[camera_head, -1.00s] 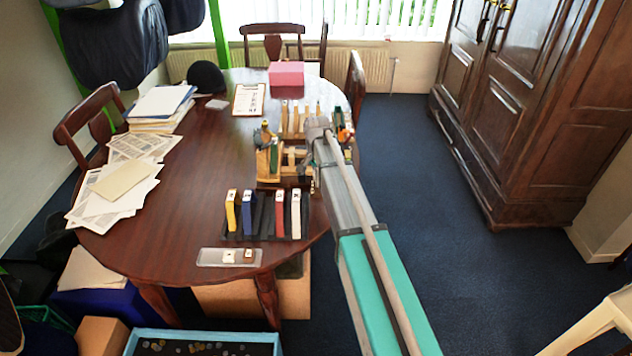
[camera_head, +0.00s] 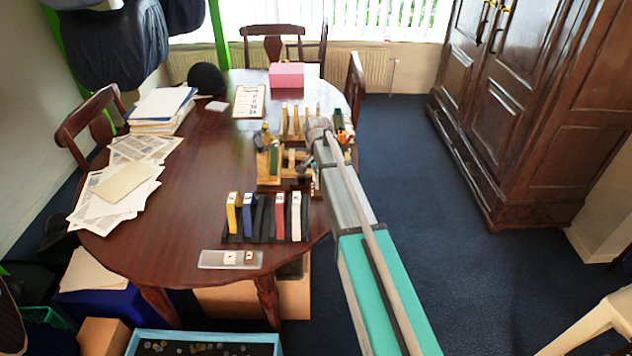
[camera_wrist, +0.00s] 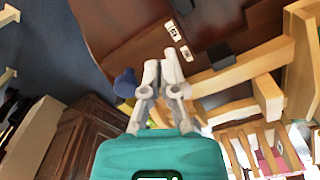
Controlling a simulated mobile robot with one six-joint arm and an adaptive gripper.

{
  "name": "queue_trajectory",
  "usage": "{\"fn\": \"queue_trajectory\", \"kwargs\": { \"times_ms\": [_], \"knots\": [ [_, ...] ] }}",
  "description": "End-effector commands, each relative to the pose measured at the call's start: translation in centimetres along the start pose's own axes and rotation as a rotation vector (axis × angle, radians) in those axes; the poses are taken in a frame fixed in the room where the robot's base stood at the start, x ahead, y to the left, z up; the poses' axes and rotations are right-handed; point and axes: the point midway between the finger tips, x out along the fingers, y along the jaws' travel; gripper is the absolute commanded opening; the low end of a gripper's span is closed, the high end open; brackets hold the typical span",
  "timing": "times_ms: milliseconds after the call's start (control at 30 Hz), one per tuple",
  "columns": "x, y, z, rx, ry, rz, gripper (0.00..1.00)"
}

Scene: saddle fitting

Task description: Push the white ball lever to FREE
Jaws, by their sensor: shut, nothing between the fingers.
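My gripper (camera_wrist: 161,68) is shut and empty in the wrist view, its two pale fingers side by side. A dark blue rounded knob (camera_wrist: 125,83) is just left of the fingers; I cannot tell whether they touch. A light wooden frame (camera_wrist: 238,76) is to their right. I cannot make out a white ball lever in either view. In the head view the wooden fixture (camera_head: 268,165) stands on the table's right side, and my arm hides part of it and my fingers. Two small white labels with dark marks (camera_wrist: 173,30) lie beyond the fingertips in the wrist view.
The dark wooden table (camera_head: 190,200) has a rack of coloured blocks (camera_head: 265,238) in front of the fixture. Papers (camera_head: 120,180) lie at the left, a pink box (camera_head: 286,75) at the back. A wooden wardrobe (camera_head: 530,110) stands right, with clear floor between.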

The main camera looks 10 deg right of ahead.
Motion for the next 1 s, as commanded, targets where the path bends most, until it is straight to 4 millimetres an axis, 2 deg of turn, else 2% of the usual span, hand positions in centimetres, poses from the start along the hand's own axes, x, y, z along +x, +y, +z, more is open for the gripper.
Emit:
{"fn": "queue_trajectory", "kwargs": {
  "times_ms": [100,1000],
  "knots": [
    [-1.0,0.0,0.0,0.0,0.0,0.0,0.0],
    [-5.7,0.0,0.0,0.0,0.0,0.0,0.0]
  ]
}}
